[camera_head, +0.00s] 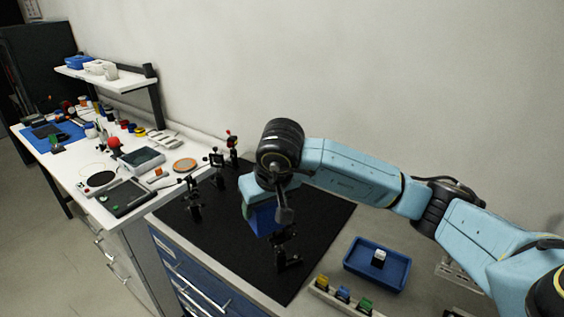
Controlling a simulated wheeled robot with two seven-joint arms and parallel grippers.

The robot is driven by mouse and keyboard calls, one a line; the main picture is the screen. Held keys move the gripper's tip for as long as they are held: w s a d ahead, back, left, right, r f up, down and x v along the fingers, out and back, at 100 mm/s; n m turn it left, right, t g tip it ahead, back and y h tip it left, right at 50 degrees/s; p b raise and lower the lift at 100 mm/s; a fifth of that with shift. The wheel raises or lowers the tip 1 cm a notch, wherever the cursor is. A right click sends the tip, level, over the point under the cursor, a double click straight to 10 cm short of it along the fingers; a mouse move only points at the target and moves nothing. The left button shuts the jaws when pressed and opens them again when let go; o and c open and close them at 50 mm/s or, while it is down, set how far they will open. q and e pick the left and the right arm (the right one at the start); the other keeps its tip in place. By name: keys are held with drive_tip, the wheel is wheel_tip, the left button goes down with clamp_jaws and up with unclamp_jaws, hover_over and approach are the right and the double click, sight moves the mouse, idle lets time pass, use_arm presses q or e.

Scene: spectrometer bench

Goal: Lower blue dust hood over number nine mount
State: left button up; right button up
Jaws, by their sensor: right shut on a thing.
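My right gripper (262,196) reaches in from the right and points down over the black mat. It is shut on the blue dust hood (264,220), a dark blue box held in the air above the mat. My wrist hides the hood's upper part. A black optical mount (288,257) stands on the mat, just below and slightly right of the hood in the picture. The hood appears to be above it, but the gap between them is hard to judge. No number can be read on any mount. My left gripper is out of view.
More black mounts (193,198) stand at the mat's left and back. A blue tray (377,264) with a small white piece lies at the right, near a rack (341,297) of coloured blocks. A cluttered white bench (88,181) is at the left. The mat's (223,240) front left is clear.

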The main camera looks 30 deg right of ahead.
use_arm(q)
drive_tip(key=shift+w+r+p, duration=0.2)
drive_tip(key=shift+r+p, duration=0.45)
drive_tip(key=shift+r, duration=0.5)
use_arm(e)
drive_tip(key=d+r, duration=0.1)
drive_tip(key=d, duration=0.2)
drive_tip(key=d+r, duration=0.1)
drive_tip(key=shift+d+r, duration=0.15)
drive_tip(key=shift+r, duration=0.15)
use_arm(q)
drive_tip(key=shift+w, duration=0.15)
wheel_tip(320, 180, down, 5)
drive_tip(key=b, duration=0.5)
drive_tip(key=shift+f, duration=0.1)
use_arm(e)
wheel_tip(320, 180, down, 5)
drive_tip(key=shift+r, duration=0.1)
use_arm(q)
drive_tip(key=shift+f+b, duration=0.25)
drive_tip(key=shift+b, duration=0.1)
use_arm(e)
drive_tip(key=shift+s+f, duration=0.1)
drive_tip(key=shift+f, duration=0.15)
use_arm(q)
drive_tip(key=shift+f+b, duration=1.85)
use_arm(e)
drive_tip(key=shift+f, duration=1.85)
